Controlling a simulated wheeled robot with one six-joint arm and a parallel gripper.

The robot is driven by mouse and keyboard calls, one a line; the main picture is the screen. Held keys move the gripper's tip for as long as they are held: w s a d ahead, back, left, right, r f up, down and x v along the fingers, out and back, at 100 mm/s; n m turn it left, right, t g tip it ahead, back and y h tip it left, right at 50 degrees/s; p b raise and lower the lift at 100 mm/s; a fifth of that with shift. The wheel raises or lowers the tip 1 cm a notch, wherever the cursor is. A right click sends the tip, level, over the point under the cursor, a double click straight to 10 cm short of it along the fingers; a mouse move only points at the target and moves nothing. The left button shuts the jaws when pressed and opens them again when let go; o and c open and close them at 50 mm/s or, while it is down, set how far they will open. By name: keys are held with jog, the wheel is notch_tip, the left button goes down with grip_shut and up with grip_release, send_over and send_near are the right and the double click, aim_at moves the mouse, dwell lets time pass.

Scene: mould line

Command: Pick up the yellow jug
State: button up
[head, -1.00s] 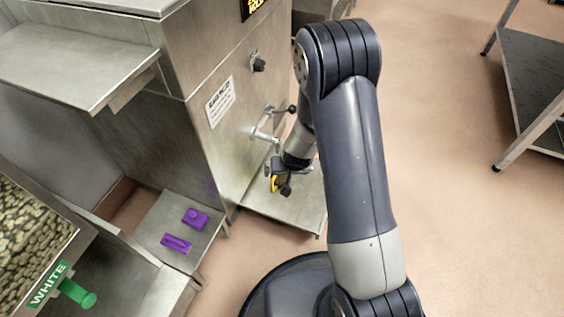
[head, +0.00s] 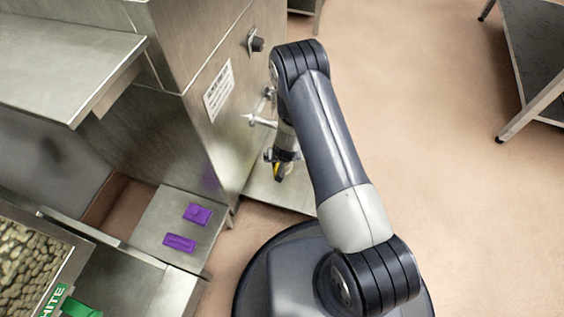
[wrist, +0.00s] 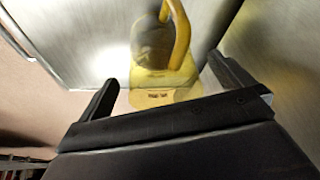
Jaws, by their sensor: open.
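The yellow jug (wrist: 165,80) stands upright in the upper middle of the wrist view, with its loop handle toward the top. My gripper (wrist: 172,90) is open, its two dark fingers apart on the left and right of the jug's lower part. I cannot tell whether either finger touches it. In the head view only a small yellow patch of the jug (head: 276,170) shows. My gripper (head: 280,176) and arm hide most of it there, below the machine's tap.
The steel machine (head: 207,120) with a tap (head: 262,122) stands just left of my arm. A low steel shelf (head: 262,195) lies under the tap. Purple objects (head: 180,243) lie on a steel ledge to the left. A dark-topped table (head: 540,60) stands at the right, with open floor between.

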aim_at(288, 167)
jog(key=b+x, duration=0.1)
jog(key=x, duration=0.4)
jog(key=shift+w+d+b, duration=0.1)
jog(key=shift+w+b, duration=0.05)
jog(key=shift+b, duration=0.15)
jog(key=shift+c, duration=0.2)
jog(key=shift+r, duration=0.1)
jog(key=c, duration=1.3)
